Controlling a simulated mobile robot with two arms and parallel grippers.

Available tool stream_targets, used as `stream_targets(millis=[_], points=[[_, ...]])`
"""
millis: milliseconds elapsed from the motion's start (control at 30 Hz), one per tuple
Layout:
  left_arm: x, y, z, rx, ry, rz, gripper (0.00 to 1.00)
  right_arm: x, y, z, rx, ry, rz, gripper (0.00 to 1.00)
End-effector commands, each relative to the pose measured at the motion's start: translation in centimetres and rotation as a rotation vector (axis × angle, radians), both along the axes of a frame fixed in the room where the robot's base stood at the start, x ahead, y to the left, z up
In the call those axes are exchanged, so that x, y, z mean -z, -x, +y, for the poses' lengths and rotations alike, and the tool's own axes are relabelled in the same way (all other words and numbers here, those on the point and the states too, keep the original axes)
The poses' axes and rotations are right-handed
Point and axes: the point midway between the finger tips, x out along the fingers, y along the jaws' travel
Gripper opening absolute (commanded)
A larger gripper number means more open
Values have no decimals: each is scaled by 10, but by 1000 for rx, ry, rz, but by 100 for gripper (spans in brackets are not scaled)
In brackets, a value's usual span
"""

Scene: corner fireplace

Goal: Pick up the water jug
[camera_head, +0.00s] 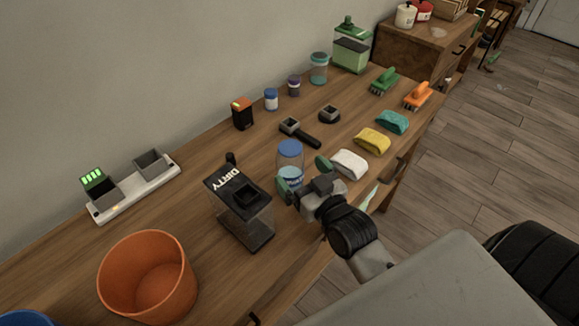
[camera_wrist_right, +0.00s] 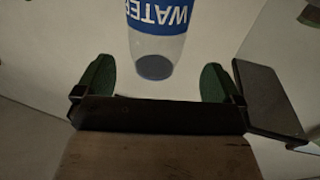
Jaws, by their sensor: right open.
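The water jug (camera_head: 290,155) is a clear container with a blue lid and a blue label, upright on the wooden table. My right gripper (camera_head: 303,175) is at its near side, open, with green finger pads spread. In the right wrist view the jug (camera_wrist_right: 158,42), its label reading "WATER" upside down, lies ahead of the gap between the open fingers (camera_wrist_right: 156,82). Nothing is held. The gripper hides part of the jug's lower side in the head view. I cannot tell whether a pad touches it. My left gripper is not in view.
A dark "DIRTY" container (camera_head: 245,213) stands close left of the jug. A white sponge (camera_head: 349,164) and a yellow sponge (camera_head: 372,141) lie to the right. A black-handled tool (camera_head: 299,132) lies behind. An orange bin (camera_head: 147,277) stands front left.

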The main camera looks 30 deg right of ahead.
Motion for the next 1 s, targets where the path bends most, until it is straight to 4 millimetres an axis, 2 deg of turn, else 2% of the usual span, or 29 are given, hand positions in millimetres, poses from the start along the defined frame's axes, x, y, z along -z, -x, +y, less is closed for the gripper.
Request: stream_targets(millis=[167, 433, 767, 1000], points=[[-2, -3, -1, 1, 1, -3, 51, -2, -13, 0, 0, -1, 0, 98], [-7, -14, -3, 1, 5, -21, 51, -3, -50, -1, 0, 0, -1, 98], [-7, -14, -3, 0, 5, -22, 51, -3, -56, -1, -1, 0, 1, 98], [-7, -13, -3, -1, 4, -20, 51, -3, -56, -1, 0, 0, 1, 61]])
